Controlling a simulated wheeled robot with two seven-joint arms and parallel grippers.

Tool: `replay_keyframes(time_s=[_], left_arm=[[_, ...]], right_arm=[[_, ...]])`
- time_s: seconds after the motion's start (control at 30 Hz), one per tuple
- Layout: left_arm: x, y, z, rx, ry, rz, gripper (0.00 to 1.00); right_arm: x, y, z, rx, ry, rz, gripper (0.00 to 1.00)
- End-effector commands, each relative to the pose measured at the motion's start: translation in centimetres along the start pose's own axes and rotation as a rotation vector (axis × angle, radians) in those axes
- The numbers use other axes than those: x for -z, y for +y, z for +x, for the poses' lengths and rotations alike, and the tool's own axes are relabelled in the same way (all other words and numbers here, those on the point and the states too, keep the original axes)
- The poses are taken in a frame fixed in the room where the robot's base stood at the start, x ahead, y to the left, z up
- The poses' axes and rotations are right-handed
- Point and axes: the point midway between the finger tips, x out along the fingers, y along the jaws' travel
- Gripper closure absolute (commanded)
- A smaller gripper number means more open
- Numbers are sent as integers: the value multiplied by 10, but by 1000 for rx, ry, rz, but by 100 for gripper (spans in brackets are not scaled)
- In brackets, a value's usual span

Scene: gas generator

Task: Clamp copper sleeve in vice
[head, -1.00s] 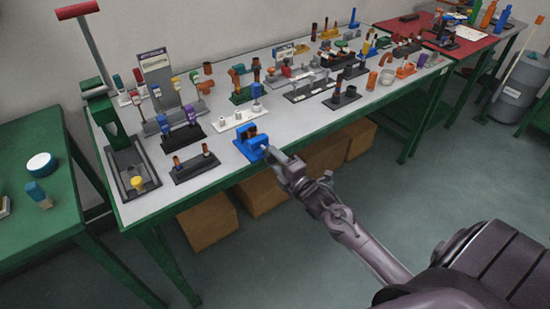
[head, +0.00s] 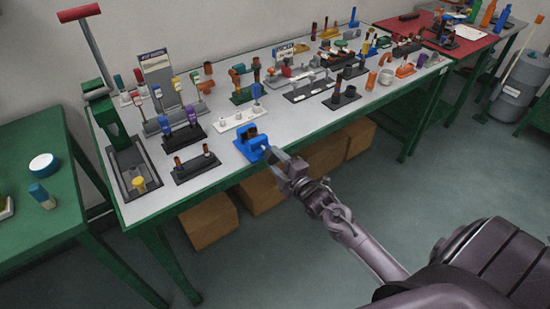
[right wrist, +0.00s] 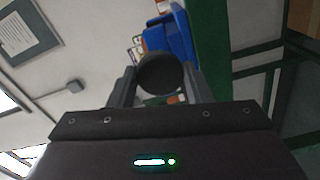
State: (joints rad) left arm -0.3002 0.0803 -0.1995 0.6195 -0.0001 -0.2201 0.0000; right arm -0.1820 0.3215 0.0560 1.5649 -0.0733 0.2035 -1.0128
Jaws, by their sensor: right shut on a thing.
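The blue vice (head: 250,146) stands at the front edge of the grey tabletop; it also shows in the right wrist view (right wrist: 178,40). A small brown copper-coloured piece (head: 250,132) sits at the top of the vice, seemingly the sleeve. How firmly its jaws hold it is too small to tell. My right gripper (head: 271,153) is at the front of the vice. In the right wrist view it is shut on a dark round knob (right wrist: 160,73), seemingly the vice's handle. The knob hides part of the vice behind it. My left gripper is out of view.
A black stand with brown pieces (head: 196,165) is left of the vice, and a white block rack (head: 237,120) is behind it. Several other fittings crowd the table (head: 222,75). Cardboard boxes (head: 208,222) stand underneath. The floor in front is clear.

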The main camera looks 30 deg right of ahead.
Motion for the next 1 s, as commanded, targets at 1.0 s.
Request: replay_keyframes(time_s=[1.0], left_arm=[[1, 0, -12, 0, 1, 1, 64]], right_arm=[[0, -2, 0, 3, 0, 246, 78]])
